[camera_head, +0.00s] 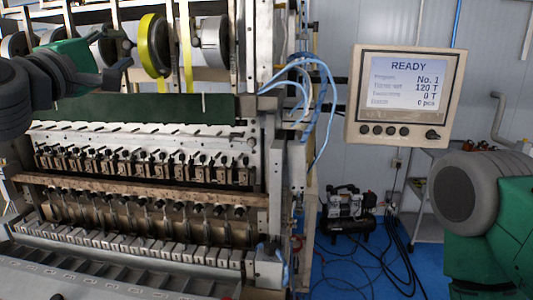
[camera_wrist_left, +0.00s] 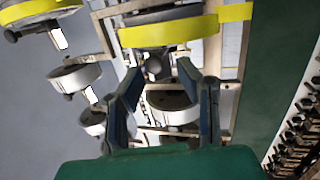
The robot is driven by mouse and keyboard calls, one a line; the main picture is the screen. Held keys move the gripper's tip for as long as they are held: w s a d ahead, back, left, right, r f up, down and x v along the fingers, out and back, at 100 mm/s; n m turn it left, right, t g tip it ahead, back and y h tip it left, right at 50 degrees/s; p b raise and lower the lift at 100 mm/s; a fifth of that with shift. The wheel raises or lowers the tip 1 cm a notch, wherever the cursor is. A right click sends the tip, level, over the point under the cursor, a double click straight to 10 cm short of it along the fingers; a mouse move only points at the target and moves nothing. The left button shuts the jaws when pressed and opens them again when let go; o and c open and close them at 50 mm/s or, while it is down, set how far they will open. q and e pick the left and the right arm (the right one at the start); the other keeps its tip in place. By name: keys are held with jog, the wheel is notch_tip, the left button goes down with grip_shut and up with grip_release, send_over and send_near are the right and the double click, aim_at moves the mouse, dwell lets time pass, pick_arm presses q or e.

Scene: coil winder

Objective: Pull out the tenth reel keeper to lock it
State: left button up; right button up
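My left gripper (camera_head: 122,62) is raised at the upper left in front of the reel rack. The knob is in front of a reel with yellow tape (camera_wrist_left: 170,32); a yellow reel (camera_head: 153,46) also shows beside the gripper in the head view. I cannot tell which keeper is the tenth. My right arm is at the right edge; its gripper is out of view.
Other reels hang nearby, including a white one (camera_head: 211,42) and one in the wrist view (camera_wrist_left: 75,77). Below is the winder with a dark green panel (camera_head: 160,107) and rows of clamps (camera_head: 150,165). A display (camera_head: 404,95) reads READY. Blue hoses (camera_head: 325,100) hang beside the frame.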

pick_arm(q)
jog(key=shift+r, duration=0.1)
jog(key=shift+s, duration=0.2)
jog(key=s+a, duration=0.2)
jog(key=s, duration=0.4)
jog(key=shift+s+a, duration=0.15)
jog(key=shift+a, duration=0.2)
dwell(0.3)
